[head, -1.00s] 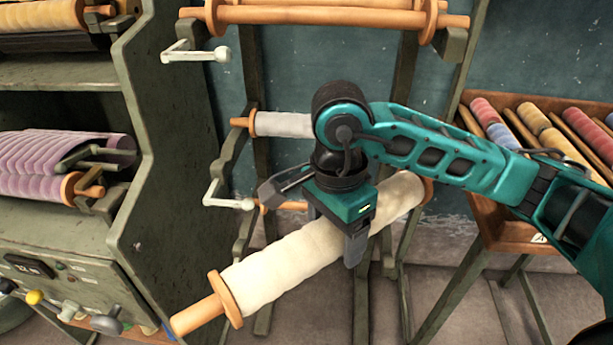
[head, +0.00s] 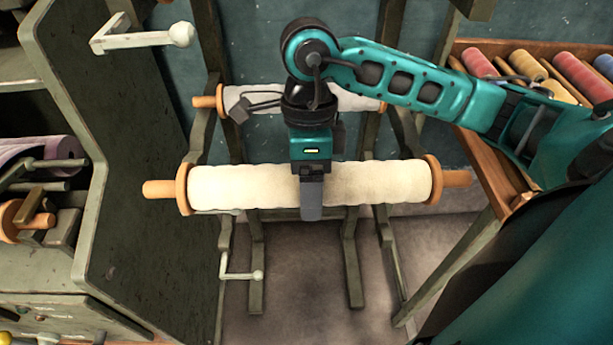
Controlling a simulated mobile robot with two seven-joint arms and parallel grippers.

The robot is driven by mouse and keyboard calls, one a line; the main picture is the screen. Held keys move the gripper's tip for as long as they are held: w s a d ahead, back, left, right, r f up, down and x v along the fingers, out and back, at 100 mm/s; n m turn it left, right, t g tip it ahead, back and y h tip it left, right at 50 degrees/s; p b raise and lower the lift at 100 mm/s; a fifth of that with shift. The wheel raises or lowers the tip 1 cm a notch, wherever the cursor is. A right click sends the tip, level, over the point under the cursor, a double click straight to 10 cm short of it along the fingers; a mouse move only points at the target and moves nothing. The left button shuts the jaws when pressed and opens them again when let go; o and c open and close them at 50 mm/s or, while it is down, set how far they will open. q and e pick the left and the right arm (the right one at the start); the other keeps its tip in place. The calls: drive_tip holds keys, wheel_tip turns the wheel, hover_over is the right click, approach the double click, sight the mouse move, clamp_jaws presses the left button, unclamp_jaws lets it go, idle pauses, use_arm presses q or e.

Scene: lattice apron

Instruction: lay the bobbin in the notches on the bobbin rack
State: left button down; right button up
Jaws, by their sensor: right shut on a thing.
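The bobbin (head: 385,183) is a large cream-wound roll with orange wooden flanges and pegs at both ends. My right gripper (head: 311,195) is shut on its middle and holds it level, left to right across the picture. The bobbin rack (head: 225,190) is the grey-green wooden frame behind it. The held bobbin hides part of the rack, and I cannot tell whether its pegs touch any notch. Another pale bobbin (head: 355,101) lies on the rack farther back, partly hidden by my right arm. My left gripper is not in view.
A grey-green machine (head: 130,190) stands close on the left, with a white crank handle (head: 140,38) above and another white handle (head: 243,275) lower down. A wooden tray (head: 470,50) of coloured spools stands at the right. Bare floor (head: 305,265) shows below the bobbin.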

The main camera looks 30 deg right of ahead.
drive_tip(key=w+d+b, duration=0.1)
drive_tip(key=w+d, duration=0.2)
drive_tip(key=w, duration=0.3)
drive_tip(key=w+d+f+b, duration=0.1)
drive_tip(key=w+d+b, duration=0.1)
drive_tip(key=w+d, duration=0.2)
drive_tip(key=shift+w+d, duration=0.3)
drive_tip(key=shift+w, duration=0.9)
drive_tip(key=shift+f+b, duration=0.3)
drive_tip(key=shift+b, duration=0.1)
drive_tip(key=shift+b+x, duration=0.7)
drive_tip(key=shift+x, duration=0.25)
drive_tip(key=shift+w+d+f+b, duration=0.1)
drive_tip(key=shift+w+f+b, duration=0.1)
drive_tip(key=shift+f+b, duration=0.45)
idle(0.9)
drive_tip(key=shift+f, duration=0.1)
